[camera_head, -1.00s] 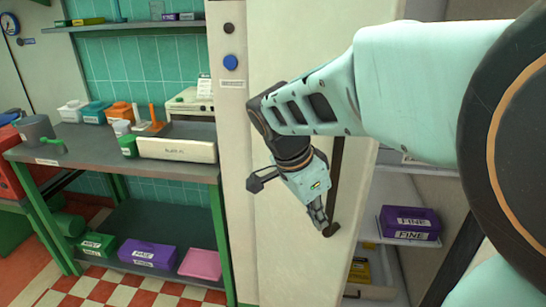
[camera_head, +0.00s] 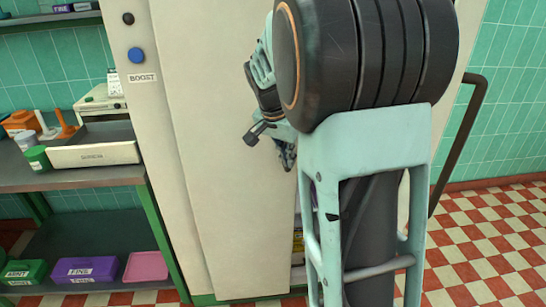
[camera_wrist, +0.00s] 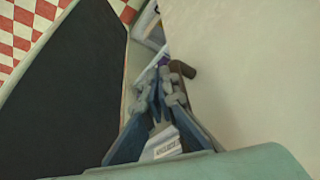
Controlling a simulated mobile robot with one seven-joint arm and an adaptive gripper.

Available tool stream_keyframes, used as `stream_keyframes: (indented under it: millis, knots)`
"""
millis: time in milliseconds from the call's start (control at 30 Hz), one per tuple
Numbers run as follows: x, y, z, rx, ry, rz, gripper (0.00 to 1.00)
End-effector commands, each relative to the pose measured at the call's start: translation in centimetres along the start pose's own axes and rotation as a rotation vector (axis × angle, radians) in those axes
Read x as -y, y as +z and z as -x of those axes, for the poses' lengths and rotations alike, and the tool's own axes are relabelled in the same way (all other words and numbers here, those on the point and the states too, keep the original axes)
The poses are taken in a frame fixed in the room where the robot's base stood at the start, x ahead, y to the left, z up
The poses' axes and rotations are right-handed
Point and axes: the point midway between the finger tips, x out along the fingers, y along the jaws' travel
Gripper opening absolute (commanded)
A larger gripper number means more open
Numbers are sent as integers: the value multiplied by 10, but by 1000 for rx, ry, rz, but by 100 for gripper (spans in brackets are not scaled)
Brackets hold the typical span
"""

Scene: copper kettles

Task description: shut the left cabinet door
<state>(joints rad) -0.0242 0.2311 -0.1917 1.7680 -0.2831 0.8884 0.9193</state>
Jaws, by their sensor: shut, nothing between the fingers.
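The left cabinet door (camera_head: 225,150) is a tall cream panel. It stands partly open, with a gap to the cabinet inside at its right edge. My gripper (camera_head: 287,160) is near that edge, partly hidden behind my arm. In the wrist view my gripper (camera_wrist: 165,78) is shut and empty. The cream door panel (camera_wrist: 245,70) fills the right side there, and its dark brown handle (camera_wrist: 184,69) ends close beside the fingertips. I cannot tell whether they touch.
Another dark handle (camera_head: 460,140) stands out at the right, beyond my arm. A workbench (camera_head: 60,180) with boxes stands to the left. A blue button (camera_head: 136,55) is on the cabinet's side post. Checkered floor (camera_head: 485,235) is free at the right.

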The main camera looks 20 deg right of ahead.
Motion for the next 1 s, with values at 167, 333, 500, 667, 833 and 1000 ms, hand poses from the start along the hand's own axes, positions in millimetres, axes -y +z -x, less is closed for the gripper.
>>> stream_keyframes:
  millis: [167,333,500,667,833,1000]
  knots:
    - [4,-10,-4,0,-1,0,0]
    - [6,-14,-4,-5,-4,-1,0]
    - [6,-16,-4,-9,-5,-2,0]
    - [6,-18,-4,-11,-4,-3,0]
    - [4,-18,-4,-12,-3,-4,0]
    - [2,-19,-4,-11,-2,-5,0]
